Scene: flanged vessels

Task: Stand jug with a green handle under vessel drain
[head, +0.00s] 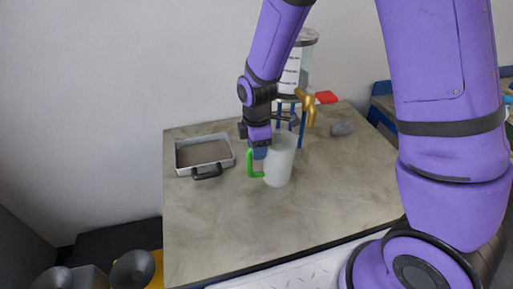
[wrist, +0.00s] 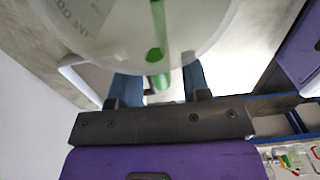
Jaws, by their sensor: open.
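The pale, translucent jug (head: 279,161) stands upright on the table, with its green handle (head: 251,164) facing left. My gripper (head: 260,152) is open at the handle's upper part, beside the jug. In the wrist view the jug (wrist: 110,30) fills the top and hides the fingertips. The green handle (wrist: 156,55) lies between the two blue fingers of my gripper (wrist: 160,78), with gaps on both sides. The vessel (head: 293,70), with a graduated clear body, stands on blue legs behind the jug. Its golden drain (head: 306,104) is behind and right of the jug; my arm partly covers the vessel.
A grey tray (head: 233,160) with a dark handle lies left of the jug. A grey cylinder (head: 342,129) lies right of the vessel, and a red object (head: 326,97) is behind. The table's front (head: 280,225) is clear.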

